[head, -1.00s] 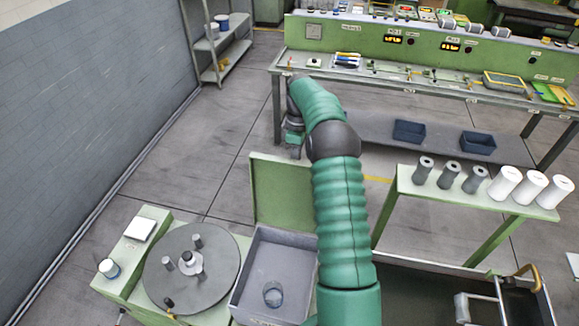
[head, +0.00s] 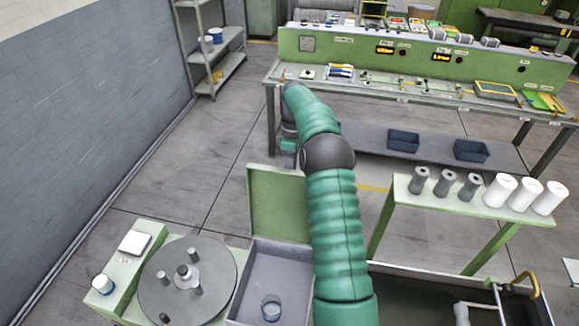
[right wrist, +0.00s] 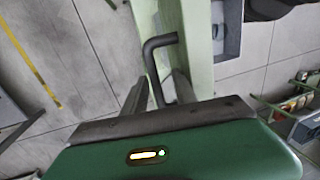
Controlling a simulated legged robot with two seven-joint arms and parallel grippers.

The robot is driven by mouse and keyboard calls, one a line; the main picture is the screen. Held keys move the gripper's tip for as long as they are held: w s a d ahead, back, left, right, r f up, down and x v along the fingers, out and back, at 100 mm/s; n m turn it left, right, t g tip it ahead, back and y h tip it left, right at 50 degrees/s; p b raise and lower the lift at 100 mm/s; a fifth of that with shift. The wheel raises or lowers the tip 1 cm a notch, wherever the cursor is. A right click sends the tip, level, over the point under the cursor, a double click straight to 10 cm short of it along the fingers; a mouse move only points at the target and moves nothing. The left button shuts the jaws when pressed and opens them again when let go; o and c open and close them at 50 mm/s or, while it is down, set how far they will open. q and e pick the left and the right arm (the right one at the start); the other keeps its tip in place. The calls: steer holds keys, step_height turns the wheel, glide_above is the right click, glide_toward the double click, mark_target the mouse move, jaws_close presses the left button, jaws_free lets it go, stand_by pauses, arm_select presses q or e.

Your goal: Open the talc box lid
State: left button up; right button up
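The talc box (head: 238,305) is a green box with a grey inside at the bottom middle of the head view. Its green lid (head: 279,200) stands upright at the far side of the opening. The right gripper (right wrist: 160,88) is open in the right wrist view. A dark bent handle (right wrist: 151,62) on a pale green panel lies between its two fingers, without a visible grip. In the head view the gripper is mostly hidden. My left gripper is out of view.
A round turntable (head: 215,280) with pegs is left of the box. A green stand (head: 450,203) with grey and white rolls is to the right. A long green console (head: 350,57) stands behind, with blue bins (head: 404,140) below. Grey floor lies open between.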

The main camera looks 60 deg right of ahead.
step_height(320, 180, up, 6)
steer(key=shift+w+d, duration=0.35)
steer(key=shift+w, duration=0.1)
steer(key=shift+s+d, duration=0.1)
